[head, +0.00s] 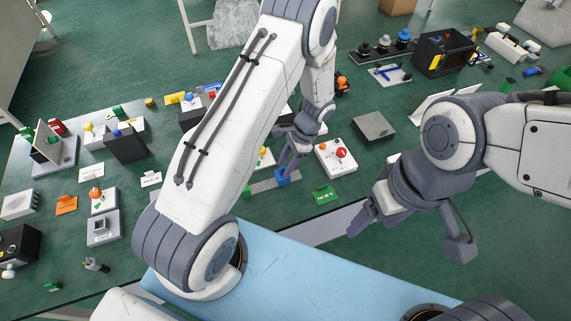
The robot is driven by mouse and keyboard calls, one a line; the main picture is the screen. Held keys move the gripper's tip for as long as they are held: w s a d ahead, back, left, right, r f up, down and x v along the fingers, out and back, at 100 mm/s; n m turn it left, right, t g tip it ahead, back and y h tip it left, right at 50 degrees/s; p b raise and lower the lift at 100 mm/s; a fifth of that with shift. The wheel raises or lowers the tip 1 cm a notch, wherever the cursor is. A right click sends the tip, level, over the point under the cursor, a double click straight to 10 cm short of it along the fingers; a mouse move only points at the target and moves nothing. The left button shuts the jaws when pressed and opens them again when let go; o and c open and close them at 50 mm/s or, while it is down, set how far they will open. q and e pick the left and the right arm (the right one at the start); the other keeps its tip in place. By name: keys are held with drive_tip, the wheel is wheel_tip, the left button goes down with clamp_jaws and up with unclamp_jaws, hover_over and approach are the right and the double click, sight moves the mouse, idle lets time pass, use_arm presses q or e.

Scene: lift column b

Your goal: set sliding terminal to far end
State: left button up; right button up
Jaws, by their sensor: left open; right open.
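A small blue block (282,177), which looks like the sliding terminal, sits on a flat grey rail (262,187) near the bench's front edge. My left arm hides part of the rail to the left. My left gripper (287,166) points down with its fingertips right at the blue block. It is open; whether the fingers touch the block, I cannot tell. My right gripper (412,236) is open and empty, in front of the bench edge to the right, apart from the rail.
A white box with a red knob (340,155) stands right of the rail, with a green card (326,195) in front of it. A grey plate (373,127) lies behind. Many small fixtures crowd the left side, including a dark box (126,146).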

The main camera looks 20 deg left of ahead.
use_arm(q)
drive_tip(key=b+v, duration=0.1)
drive_tip(key=v, duration=0.9)
drive_tip(key=shift+r+b, duration=0.2)
drive_tip(key=shift+b, duration=0.1)
drive_tip(key=s+d+r+t+h, duration=0.1)
drive_tip(key=s+d+r, duration=0.2)
drive_tip(key=s+r, duration=0.2)
drive_tip(key=s+d+r+n+t+h, duration=0.1)
drive_tip(key=s+d+r, duration=0.3)
drive_tip(key=s, duration=0.7)
drive_tip(key=s+d+r+n+t+h, duration=0.1)
drive_tip(key=s+d+r+h, duration=0.1)
drive_tip(key=s+d+r, duration=0.2)
drive_tip(key=s+r, duration=0.2)
drive_tip(key=s, duration=0.2)
drive_tip(key=shift+d, duration=0.2)
idle(0.4)
